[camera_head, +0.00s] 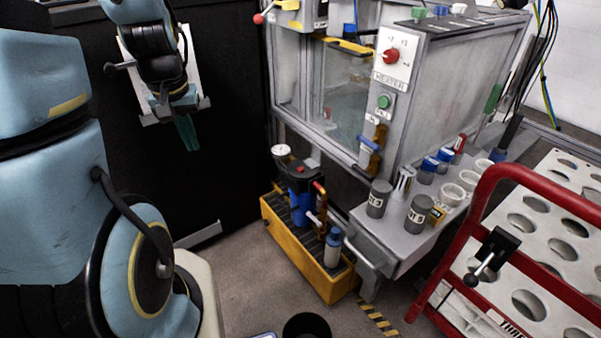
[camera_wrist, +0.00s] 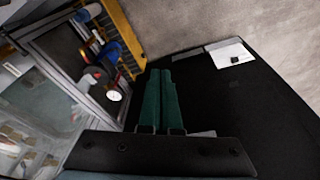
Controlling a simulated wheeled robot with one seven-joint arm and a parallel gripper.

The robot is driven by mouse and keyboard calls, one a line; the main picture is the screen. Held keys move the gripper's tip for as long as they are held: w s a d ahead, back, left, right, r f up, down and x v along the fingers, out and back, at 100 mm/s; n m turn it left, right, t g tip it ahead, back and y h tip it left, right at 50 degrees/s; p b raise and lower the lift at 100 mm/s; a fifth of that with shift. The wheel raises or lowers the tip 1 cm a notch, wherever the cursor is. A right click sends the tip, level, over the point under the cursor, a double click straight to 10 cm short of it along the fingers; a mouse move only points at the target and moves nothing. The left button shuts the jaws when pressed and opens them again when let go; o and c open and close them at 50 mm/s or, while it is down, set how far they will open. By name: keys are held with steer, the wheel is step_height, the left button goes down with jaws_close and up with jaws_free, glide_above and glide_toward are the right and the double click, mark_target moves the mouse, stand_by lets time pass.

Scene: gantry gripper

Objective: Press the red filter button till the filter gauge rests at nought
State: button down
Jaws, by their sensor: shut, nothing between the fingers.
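The filter (camera_head: 303,205) has a blue body and a black head and stands in the yellow crate (camera_head: 310,272) on the floor. A small red button (camera_head: 299,169) shows on top of the black head. The white round gauge (camera_head: 281,150) sits at its left; its needle is too small to read. In the wrist view the gauge (camera_wrist: 114,96) and the yellow crate (camera_wrist: 124,38) lie left of my fingers. My gripper (camera_head: 192,146) has green fingers, shut and empty, pointing down. It is left of the filter and apart from it. Its fingers also show in the wrist view (camera_wrist: 160,72).
A grey glass-walled cabinet (camera_head: 450,95) with a red knob and a green button stands behind the filter. A shelf (camera_head: 395,238) with grey jars juts out at right. A red-railed cart (camera_head: 535,175) is at far right. A black bin (camera_head: 307,326) stands in front.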

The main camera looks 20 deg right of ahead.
steer(key=w+d+f+m+t+b, duration=0.35)
steer(key=w+d+f+b, duration=0.35)
steer(key=w+d+f, duration=0.8)
steer(key=w+d+f+m+t+b, duration=0.1)
steer(key=w+d+f+m+b, duration=0.1)
steer(key=d, duration=0.6)
steer(key=w+d+f+m+t+b, duration=0.2)
steer(key=w+d+f+m, duration=0.1)
steer(key=d, duration=0.6)
steer(key=shift+w+f+h, duration=0.3)
steer(key=shift+w+f, duration=0.1)
steer(key=shift+w, duration=0.45)
steer(key=shift+f, duration=0.1)
steer(key=b, duration=0.7)
glide_above(300, 170)
step_height(300, 170, down, 7)
steer(key=shift+f, duration=0.1)
steer(key=shift+d+f, duration=0.1)
steer(key=shift+f, duration=0.65)
steer(key=shift+f, duration=0.4)
